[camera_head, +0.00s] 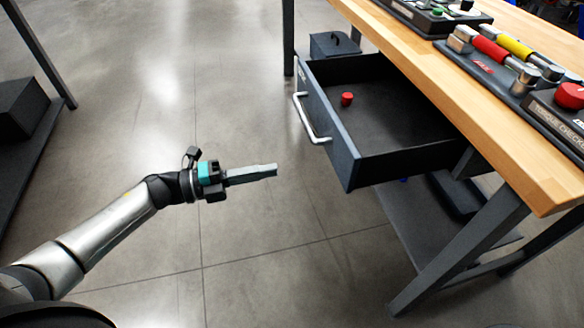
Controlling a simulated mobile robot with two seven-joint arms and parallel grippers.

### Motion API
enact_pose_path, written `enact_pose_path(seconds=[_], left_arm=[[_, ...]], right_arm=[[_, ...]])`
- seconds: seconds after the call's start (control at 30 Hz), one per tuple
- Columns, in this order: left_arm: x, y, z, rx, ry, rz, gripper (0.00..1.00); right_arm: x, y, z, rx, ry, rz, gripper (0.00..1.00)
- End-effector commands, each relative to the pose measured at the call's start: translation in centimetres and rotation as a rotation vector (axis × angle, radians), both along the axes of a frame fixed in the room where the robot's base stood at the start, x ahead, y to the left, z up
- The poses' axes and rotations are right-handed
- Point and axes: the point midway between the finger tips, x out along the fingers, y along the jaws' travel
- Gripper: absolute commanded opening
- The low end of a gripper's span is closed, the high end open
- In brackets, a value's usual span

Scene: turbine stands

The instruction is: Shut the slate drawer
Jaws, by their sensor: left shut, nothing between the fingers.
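The slate drawer (342,146) is pulled out from under the wooden workbench and stands open. A bright bar handle (308,120) is on its front face. A small red cylindrical piece (347,99) lies inside the drawer, towards the left. My left gripper (274,170) is in front of the drawer, to the left of its front face and apart from it. Its fingers are together, point right and hold nothing. My right gripper is not in view.
The workbench (447,84) carries tools with red and yellow grips (490,48) and a torque checker (562,115). Its slanted leg (462,248) stands right of the drawer. A dark box (334,45) is behind the drawer. Open concrete floor lies around my left arm.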

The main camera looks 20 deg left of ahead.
Motion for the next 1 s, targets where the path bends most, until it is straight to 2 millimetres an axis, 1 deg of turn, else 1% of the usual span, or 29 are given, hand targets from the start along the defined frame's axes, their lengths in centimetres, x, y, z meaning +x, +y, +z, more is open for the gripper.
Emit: enact_pose_path(seconds=[0.4,0.53,0.73,1.0], left_arm=[[5.0,-7.2,0.0,-0.007,-0.001,0.004,0.0],[6.1,-8.9,0.0,-0.006,0.001,0.004,0.0],[7.0,-10.3,0.0,-0.004,0.003,0.005,0.0],[7.2,-10.6,0.0,-0.004,0.004,0.005,0.0]], right_arm=[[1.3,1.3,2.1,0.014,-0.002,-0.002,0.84],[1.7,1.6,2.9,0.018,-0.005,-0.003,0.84],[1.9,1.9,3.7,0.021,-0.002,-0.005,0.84],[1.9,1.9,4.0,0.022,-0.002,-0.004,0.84]])
